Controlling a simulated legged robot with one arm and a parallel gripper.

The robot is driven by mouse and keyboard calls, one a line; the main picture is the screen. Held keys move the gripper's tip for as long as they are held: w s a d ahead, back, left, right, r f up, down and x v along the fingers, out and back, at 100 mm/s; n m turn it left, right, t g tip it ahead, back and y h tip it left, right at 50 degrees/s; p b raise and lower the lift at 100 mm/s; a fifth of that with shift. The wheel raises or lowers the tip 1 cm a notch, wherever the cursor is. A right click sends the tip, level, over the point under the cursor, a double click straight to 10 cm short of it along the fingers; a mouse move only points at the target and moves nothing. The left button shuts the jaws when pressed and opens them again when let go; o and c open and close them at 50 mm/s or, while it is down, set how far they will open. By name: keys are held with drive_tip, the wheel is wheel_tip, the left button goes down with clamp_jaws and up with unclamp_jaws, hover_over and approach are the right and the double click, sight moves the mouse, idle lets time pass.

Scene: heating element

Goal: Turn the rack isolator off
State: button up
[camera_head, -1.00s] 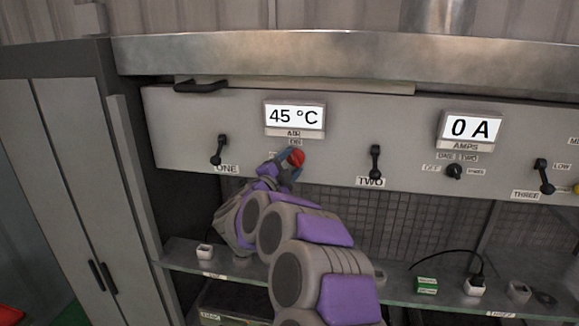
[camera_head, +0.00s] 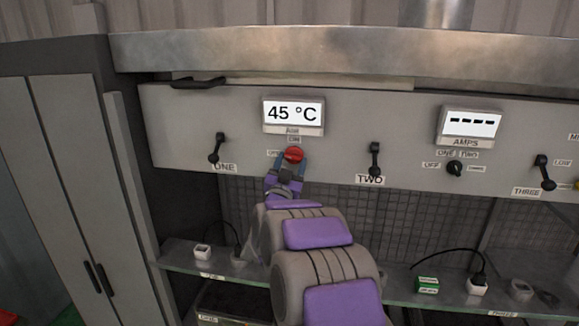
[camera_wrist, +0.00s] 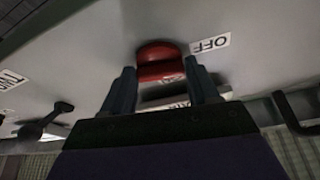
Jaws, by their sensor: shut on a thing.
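The red rotary knob (camera_head: 294,154), which I take to be the rack isolator, is on the grey panel (camera_head: 340,137) below the 45 °C display (camera_head: 293,114). An ON label (camera_head: 293,140) is above it and an OFF label (camera_head: 273,153) is to its left. My gripper (camera_head: 290,169) is shut on the knob from below. In the wrist view the red knob (camera_wrist: 160,62) shows at the tips of my two fingers (camera_wrist: 162,85), with the OFF label (camera_wrist: 210,44) to its right. The fingers hide part of the knob.
Black levers ONE (camera_head: 217,148), TWO (camera_head: 375,160) and THREE (camera_head: 544,172) hang on the panel. The AMPS display (camera_head: 471,123) reads dashes, above a small black selector (camera_head: 455,168). A glass shelf (camera_head: 400,297) with small items runs below. A tall cabinet (camera_head: 75,180) stands left.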

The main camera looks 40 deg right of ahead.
drive_tip(key=shift+s+d+f+n+t+y, duration=0.1)
drive_tip(key=shift+n+t+y, duration=0.2)
drive_tip(key=shift+n, duration=0.4)
drive_tip(key=shift+d+f+n+t+y, duration=0.1)
drive_tip(key=shift+n+t+y, duration=0.15)
drive_tip(key=shift+n, duration=0.45)
drive_tip(key=shift+a, duration=0.1)
drive_tip(key=shift+r+n, duration=0.1)
drive_tip(key=shift+n, duration=0.3)
drive_tip(key=o, duration=1.1)
drive_tip(key=shift+c, duration=0.2)
drive_tip(key=shift+r, duration=0.1)
drive_tip(key=b+v, duration=1.1)
drive_tip(key=v, duration=0.6)
drive_tip(key=shift+f, duration=0.35)
